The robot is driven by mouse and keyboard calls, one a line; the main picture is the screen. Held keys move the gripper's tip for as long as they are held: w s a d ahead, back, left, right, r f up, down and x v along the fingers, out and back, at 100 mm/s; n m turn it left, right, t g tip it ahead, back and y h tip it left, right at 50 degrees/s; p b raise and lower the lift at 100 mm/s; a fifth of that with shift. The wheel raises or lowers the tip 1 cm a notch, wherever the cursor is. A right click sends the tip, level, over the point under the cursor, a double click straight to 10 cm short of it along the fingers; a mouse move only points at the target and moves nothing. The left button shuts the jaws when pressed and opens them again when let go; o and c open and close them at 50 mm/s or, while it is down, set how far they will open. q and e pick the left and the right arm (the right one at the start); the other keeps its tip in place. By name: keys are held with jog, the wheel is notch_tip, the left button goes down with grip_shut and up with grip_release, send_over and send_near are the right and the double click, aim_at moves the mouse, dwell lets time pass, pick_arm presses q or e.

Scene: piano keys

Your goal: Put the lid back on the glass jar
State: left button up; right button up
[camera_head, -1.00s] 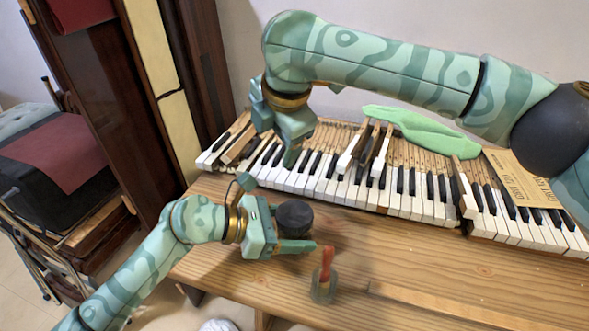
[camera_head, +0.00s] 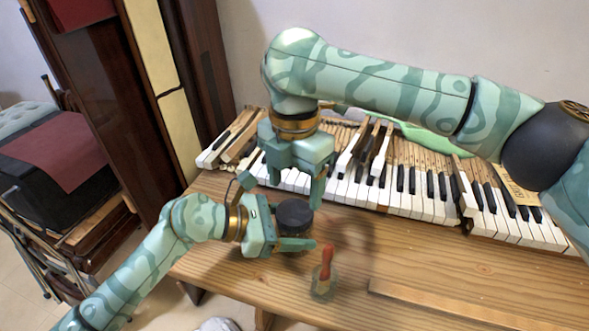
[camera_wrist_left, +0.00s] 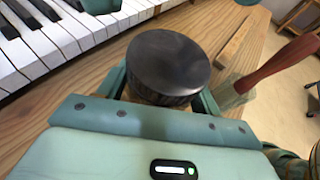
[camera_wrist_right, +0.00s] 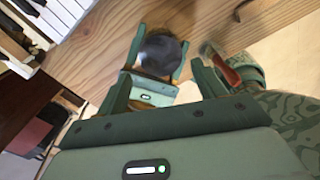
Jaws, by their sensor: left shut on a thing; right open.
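A dark, round, flat-topped lid (camera_head: 295,212) shows at my left gripper (camera_head: 296,233). The left wrist view shows the lid (camera_wrist_left: 168,62) from above, with a finger on either side. The jar beneath is mostly hidden by the lid and gripper. My left gripper is shut on the jar, low over the bench. My right gripper (camera_head: 296,184) is open and empty, pointing down just behind and above the lid. In the right wrist view, the lid (camera_wrist_right: 160,52) lies beyond its open fingers, apart from them.
A small glass pot (camera_head: 323,288) with a red-handled tool (camera_head: 327,262) stands close to the right on the wooden bench (camera_head: 440,275). Piano keys (camera_head: 425,195) run behind, some raised. A green cloth (camera_head: 440,138) lies at the back. A wooden strip (camera_head: 465,307) lies front right.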

aim_at(294, 211)
jog(key=shift+f, duration=2.65)
jog(key=c, duration=0.8)
jog(key=m, duration=0.4)
jog(key=shift+m, duration=0.4)
jog(key=o, duration=1.1)
